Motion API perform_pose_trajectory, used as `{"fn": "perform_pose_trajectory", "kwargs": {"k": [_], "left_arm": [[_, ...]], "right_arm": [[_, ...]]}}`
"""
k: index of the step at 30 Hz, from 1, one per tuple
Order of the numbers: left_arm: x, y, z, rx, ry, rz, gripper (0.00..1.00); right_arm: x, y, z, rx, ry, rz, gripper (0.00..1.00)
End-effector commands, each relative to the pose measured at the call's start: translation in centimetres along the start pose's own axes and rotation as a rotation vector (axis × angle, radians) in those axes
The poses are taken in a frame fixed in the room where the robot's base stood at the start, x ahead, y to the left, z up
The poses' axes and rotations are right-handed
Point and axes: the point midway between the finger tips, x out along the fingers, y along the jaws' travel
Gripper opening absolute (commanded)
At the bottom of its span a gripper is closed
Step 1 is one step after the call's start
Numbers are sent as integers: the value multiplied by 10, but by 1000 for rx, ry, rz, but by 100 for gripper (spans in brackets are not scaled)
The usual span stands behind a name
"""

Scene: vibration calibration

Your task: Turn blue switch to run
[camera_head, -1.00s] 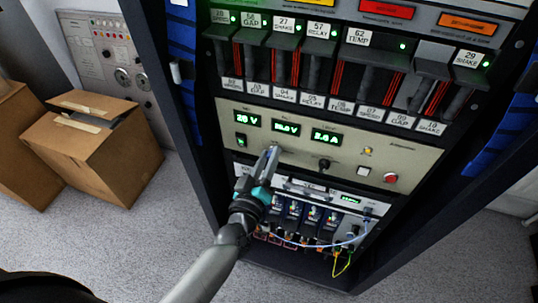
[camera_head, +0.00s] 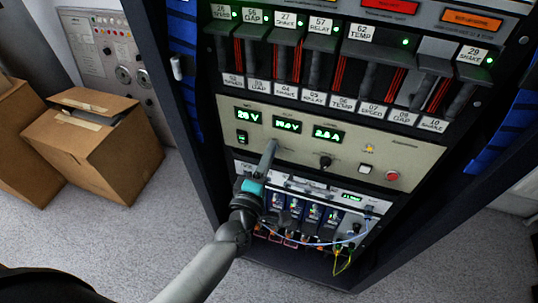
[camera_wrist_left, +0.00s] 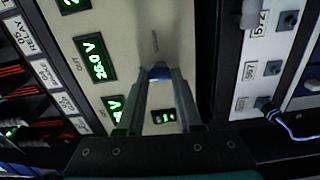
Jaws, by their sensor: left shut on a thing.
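The blue switch (camera_wrist_left: 159,72) shows in the left wrist view as a small blue knob on the beige panel, between my fingertips. In the head view my gripper hides it. My left gripper (camera_head: 268,148) reaches the lower left of the beige panel (camera_head: 300,153) from below. In the left wrist view the two fingers (camera_wrist_left: 160,76) are on either side of the knob, shut on it. I cannot read the switch's position marks. My right gripper is not in view.
Green displays (camera_head: 287,125) and a black rocker switch (camera_head: 242,137) are above the gripper. A black knob (camera_head: 325,161) and red button (camera_head: 392,176) are to the right. Below is a module row with a blue cable (camera_head: 318,243). Cardboard boxes (camera_head: 95,145) stand left on the floor.

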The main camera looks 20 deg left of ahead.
Motion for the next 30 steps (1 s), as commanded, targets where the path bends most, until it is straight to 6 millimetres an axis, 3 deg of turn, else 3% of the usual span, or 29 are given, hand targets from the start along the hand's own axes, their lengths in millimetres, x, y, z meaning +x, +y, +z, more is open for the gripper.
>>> {"fn": "perform_pose_trajectory", "kwargs": {"k": [21, 22, 30], "left_arm": [[0, -1, 0, -80, -1, -2, 0], [0, -1, 0, -80, -1, -2, 36], [0, -1, 0, -78, 0, -1, 65]], "right_arm": [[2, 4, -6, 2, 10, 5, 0], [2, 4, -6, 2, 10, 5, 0], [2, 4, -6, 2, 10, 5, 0]]}}
